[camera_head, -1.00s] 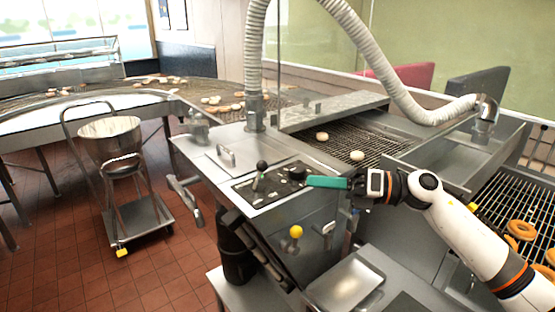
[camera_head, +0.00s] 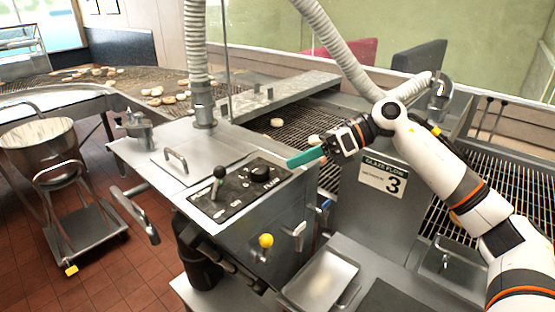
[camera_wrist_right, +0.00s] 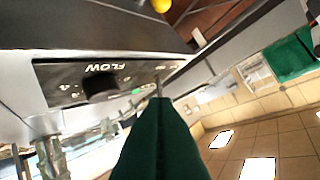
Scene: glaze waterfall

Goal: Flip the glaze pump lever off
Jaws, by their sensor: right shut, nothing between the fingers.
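The lever (camera_head: 217,184), with a black knob on a metal stem, stands up from the black control panel (camera_head: 232,204) on top of the steel machine. A black dial (camera_head: 261,174) marked FLOW sits to its right; it also shows in the wrist view (camera_wrist_right: 100,87). My right gripper (camera_head: 290,162) has green fingers, shut and empty. It is to the right of the dial and apart from the lever, with the dial between them in the head view. In the wrist view the green fingers (camera_wrist_right: 160,120) point toward the panel; I cannot clearly make out the lever there. My left gripper is not in view.
A yellow knob (camera_head: 266,241) and a blue-tipped handle (camera_head: 325,205) are on the machine's front. A sign (camera_head: 384,180) reads GLAZE FLOW 3. A mesh conveyor (camera_head: 285,134) carries doughnuts behind. A bowl cart (camera_head: 85,226) stands left. A ribbed hose (camera_head: 196,60) rises behind the panel.

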